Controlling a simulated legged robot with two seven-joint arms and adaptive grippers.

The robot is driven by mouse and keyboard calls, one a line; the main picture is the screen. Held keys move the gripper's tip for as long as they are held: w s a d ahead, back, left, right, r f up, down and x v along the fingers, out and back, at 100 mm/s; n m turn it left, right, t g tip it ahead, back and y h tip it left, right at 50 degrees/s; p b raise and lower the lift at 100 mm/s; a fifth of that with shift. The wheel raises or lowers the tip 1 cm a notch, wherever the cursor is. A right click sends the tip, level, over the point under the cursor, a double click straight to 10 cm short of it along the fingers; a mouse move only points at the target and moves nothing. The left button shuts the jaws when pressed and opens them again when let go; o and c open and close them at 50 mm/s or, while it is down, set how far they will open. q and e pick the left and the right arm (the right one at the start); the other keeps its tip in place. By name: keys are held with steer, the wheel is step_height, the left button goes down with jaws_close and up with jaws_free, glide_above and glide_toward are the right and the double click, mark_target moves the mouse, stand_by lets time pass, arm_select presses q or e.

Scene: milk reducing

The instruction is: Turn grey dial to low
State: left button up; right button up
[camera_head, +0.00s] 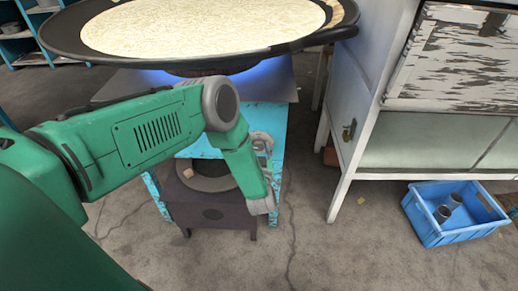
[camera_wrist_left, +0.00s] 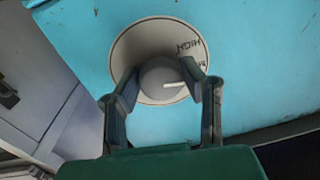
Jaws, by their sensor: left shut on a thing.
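The grey dial (camera_wrist_left: 160,76) is a round knob on a white plate (camera_wrist_left: 140,42) with a dark rim, on the blue stove front. In the left wrist view its white pointer line points right, below upside-down lettering that reads HIGH. A smaller mark near the pointer is partly covered by a finger. My left gripper (camera_wrist_left: 163,82) is shut on the knob, with one finger on each side. In the head view my left forearm bends down in front of the stove (camera_head: 279,115), and the fingers cannot be made out. My right gripper is not in view.
A wide dark pan (camera_head: 70,42) with pale milk (camera_head: 200,25) sits over a blue flame on the stove. A dark low stand (camera_head: 212,215) is below. A white cabinet (camera_head: 348,110) and a blue crate (camera_head: 435,235) with cups stand right.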

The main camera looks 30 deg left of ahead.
arm_select(q)
steer(key=shift+s+d+f+m, duration=0.1)
steer(key=shift+s+d+m, duration=0.1)
steer(key=shift+m, duration=0.1)
steer(key=m, duration=0.2)
steer(key=shift+m, duration=0.4)
steer(key=shift+f+m+t+b, duration=0.1)
steer(key=shift+m+t+b, duration=0.35)
steer(key=shift+m, duration=1.65)
steer(key=shift+d, duration=0.1)
steer(key=o, duration=1.1)
steer(key=shift+o, duration=0.2)
steer(key=shift+r, duration=0.2)
